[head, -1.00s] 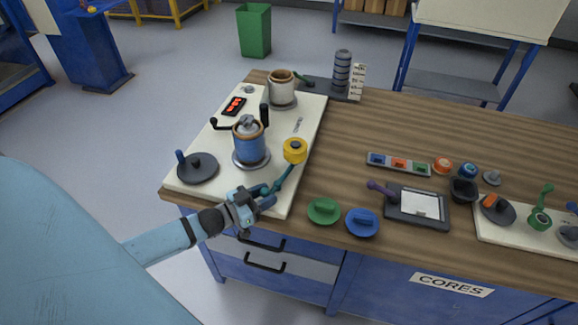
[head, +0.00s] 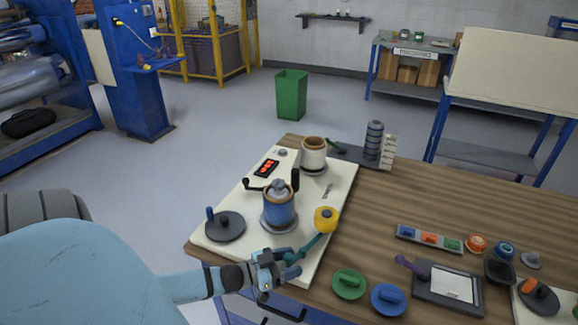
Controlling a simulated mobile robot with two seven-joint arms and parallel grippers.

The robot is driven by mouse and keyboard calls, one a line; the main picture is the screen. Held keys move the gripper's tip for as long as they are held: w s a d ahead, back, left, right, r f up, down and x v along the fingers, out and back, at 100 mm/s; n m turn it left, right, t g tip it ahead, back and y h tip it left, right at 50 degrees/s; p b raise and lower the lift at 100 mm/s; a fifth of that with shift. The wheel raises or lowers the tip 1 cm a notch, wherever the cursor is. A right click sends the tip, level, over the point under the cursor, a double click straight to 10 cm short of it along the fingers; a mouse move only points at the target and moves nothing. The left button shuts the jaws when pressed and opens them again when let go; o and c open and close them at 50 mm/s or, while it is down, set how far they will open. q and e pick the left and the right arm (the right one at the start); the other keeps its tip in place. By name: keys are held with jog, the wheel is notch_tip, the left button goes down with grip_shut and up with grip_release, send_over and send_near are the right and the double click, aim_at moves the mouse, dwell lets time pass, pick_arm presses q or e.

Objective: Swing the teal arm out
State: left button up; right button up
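The teal arm (head: 309,246) lies low over the cream plate near its front right edge. It slants up and right to a yellow roller (head: 326,219) with a dark centre. My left gripper (head: 291,264) is at the arm's near lower end, its fingers on either side of or right against it. I cannot tell whether they grip it. A blue wound roll (head: 279,205) with a grey top stands on a grey disc just left of the yellow roller. My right gripper is not in view.
The cream plate (head: 240,203) also carries a dark disc with a peg (head: 225,225), a red display (head: 266,168) and a cream pot (head: 314,153). Green (head: 349,283) and blue (head: 388,299) lids lie right of the gripper.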

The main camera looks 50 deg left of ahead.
pick_arm(q)
jog(key=shift+a, duration=0.15)
jog(key=shift+s+a, duration=0.1)
jog(key=shift+s, duration=0.15)
jog(key=v, duration=1.3)
jog(key=shift+s, duration=0.15)
jog(key=d+r+n+g+y+p, duration=0.1)
jog(key=d+g+y+p, duration=0.3)
jog(key=d, duration=2.2)
jog(key=r+g+p, duration=0.1)
jog(key=p, duration=0.4)
jog(key=shift+w+n, duration=0.4)
